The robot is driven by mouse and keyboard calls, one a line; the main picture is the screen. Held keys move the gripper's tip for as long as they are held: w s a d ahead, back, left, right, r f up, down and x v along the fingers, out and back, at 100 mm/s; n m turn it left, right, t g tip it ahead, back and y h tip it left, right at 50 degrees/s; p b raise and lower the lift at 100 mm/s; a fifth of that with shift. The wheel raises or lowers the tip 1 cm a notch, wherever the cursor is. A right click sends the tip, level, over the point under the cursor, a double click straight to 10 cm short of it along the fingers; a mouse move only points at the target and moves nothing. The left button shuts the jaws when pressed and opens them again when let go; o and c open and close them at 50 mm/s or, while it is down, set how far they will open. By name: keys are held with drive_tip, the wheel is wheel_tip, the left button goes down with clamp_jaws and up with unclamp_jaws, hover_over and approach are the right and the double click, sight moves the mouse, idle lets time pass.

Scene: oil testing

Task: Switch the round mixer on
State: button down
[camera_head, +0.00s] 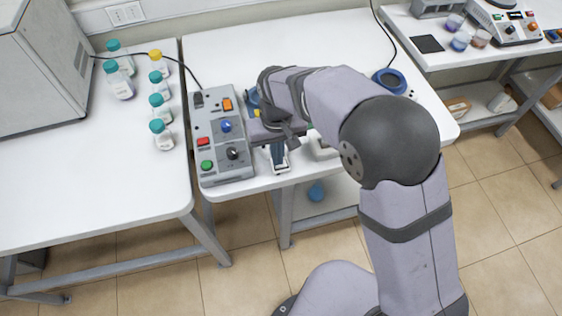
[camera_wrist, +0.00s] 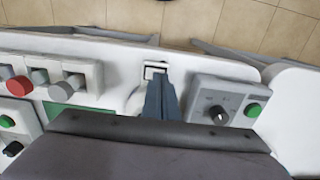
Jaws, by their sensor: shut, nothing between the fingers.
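My gripper (camera_head: 279,163) points down at the table's front edge, with its fingers together and empty. In the wrist view the closed fingers (camera_wrist: 161,97) reach to a small framed switch (camera_wrist: 154,71) on a white housing. The tips overlap or sit right beside the switch; I cannot tell if they touch it. The switch's frame also shows below the fingers in the head view (camera_head: 281,170). The white housing (camera_wrist: 133,103) looks curved beside the fingers and may be part of the round mixer. Most of its body is hidden by my arm and gripper, and the switch's position is unclear.
A grey control box (camera_head: 221,135) with coloured buttons and knobs stands close left of my gripper; it is at right in the wrist view (camera_wrist: 226,103). Red and grey knobs (camera_wrist: 18,86) are on the other side. Several bottles (camera_head: 120,83) stand on the left table.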

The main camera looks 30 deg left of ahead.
drive_tip(key=shift+d+f+b, duration=0.1)
drive_tip(key=shift+f+b, duration=0.2)
drive_tip(key=shift+f, duration=0.25)
drive_tip(key=shift+r, duration=0.1)
idle(0.3)
wheel_tip(320, 180, up, 7)
drive_tip(key=p, duration=0.6)
idle(0.6)
drive_tip(key=shift+w+a+n, duration=0.25)
drive_tip(key=shift+a+n, duration=0.05)
drive_tip(key=shift+a, duration=0.1)
drive_tip(key=s+d+f+g+h, duration=0.1)
drive_tip(key=s+d+f, duration=0.25)
drive_tip(key=d, duration=0.35)
drive_tip(key=s+d+f+h, duration=0.15)
drive_tip(key=s+d, duration=0.25)
drive_tip(key=d, duration=0.4)
drive_tip(key=w+d+r+m+y, duration=0.1)
drive_tip(key=d+r+m, duration=0.2)
drive_tip(key=d, duration=0.9)
drive_tip(key=w+d+r+m+t+y, duration=0.1)
drive_tip(key=d+r+m, duration=0.3)
drive_tip(key=d, duration=0.8)
drive_tip(key=m, duration=0.2)
drive_tip(key=shift+w+m+b, duration=0.15)
drive_tip(key=shift+m+b, duration=0.15)
